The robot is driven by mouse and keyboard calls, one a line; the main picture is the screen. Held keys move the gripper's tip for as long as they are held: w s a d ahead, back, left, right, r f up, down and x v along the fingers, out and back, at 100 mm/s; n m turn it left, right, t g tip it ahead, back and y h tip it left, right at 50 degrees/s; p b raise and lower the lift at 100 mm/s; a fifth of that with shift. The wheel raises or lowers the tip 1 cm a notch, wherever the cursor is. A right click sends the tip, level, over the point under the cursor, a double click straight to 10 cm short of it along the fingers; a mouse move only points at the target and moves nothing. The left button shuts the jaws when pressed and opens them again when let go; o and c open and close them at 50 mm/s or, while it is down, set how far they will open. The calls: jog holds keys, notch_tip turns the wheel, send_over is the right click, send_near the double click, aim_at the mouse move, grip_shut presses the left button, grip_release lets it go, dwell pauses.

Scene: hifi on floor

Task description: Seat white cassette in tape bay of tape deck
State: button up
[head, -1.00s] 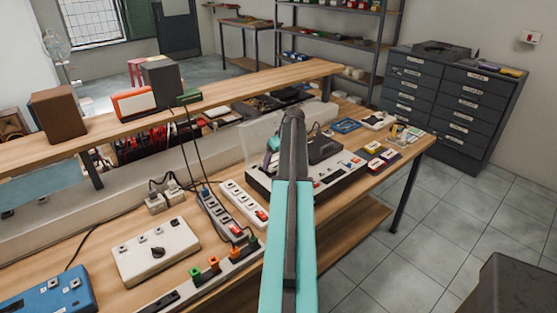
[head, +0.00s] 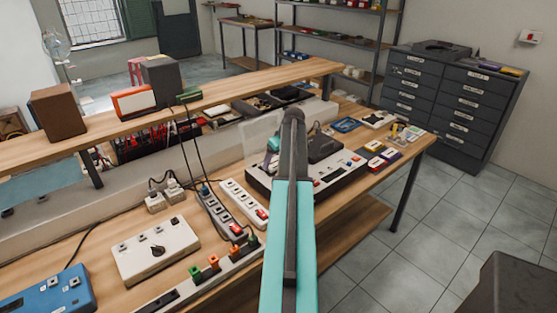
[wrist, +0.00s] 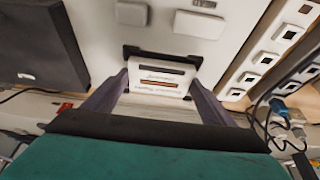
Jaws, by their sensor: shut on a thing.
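In the wrist view, my gripper (wrist: 160,84) has its two dark fingers on either side of a white cassette (wrist: 157,88) with printed text and is shut on it. The cassette lies within or just over the black-cornered tape bay (wrist: 190,62) of the pale tape deck (wrist: 178,45). I cannot tell how deep it sits. In the head view, the tape deck (head: 340,187) stands on the bench, partly behind my arm. A clear raised panel (head: 258,137) is beside it. The cassette and fingertips are hidden there.
Power strips (head: 243,203) lie left of the deck, with a white switch box (head: 157,250) further left. Small coloured boxes (head: 383,155) lie to its right. A dark box (head: 322,147) is behind it. A raised wooden shelf (head: 230,95) runs along the back.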

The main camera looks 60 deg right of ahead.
jog(key=shift+f, duration=0.3)
dwell(0.6)
jog(key=o, duration=1.2)
jog(key=shift+r, duration=0.15)
jog(key=b+v, duration=0.3)
jog(key=v, duration=1)
jog(key=shift+r, duration=0.25)
jog(key=shift+a+r, duration=0.1)
jog(key=shift+r+p, duration=1.75)
jog(key=shift+r, duration=1.15)
